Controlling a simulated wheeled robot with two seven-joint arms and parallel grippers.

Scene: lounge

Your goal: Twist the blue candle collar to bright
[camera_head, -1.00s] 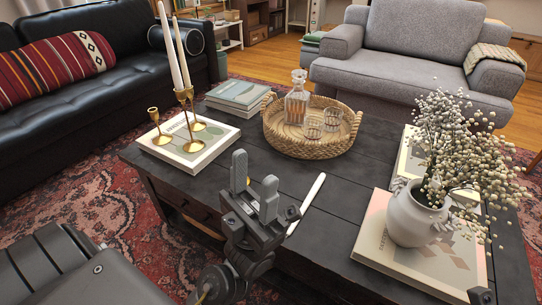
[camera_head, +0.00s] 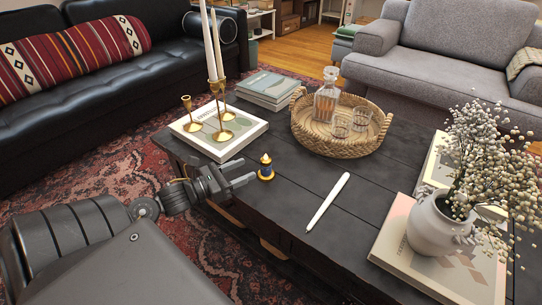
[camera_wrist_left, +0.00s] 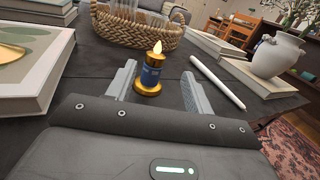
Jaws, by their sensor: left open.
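The small candle (camera_head: 266,158) has a flame-shaped tip, a dark blue collar (camera_head: 266,169) and a gold base (camera_head: 266,177). It stands upright near the front edge of the black table. In the left wrist view the blue collar (camera_wrist_left: 150,75) shows between and slightly beyond my finger tips, with the gold base below it. My left gripper (camera_head: 246,174) is open and reaches in low from the left. Its fingers point at the candle, one toward each side. I see no clear contact. Marks on the collar are too small to read. My right gripper is out of view.
A white stick-like object (camera_head: 328,202) lies right of the candle. Books (camera_head: 218,143) with gold candlesticks (camera_head: 223,135) stand behind the left gripper. A woven tray (camera_head: 340,144) with a decanter is farther back. A white vase (camera_head: 437,226) stands on books at right.

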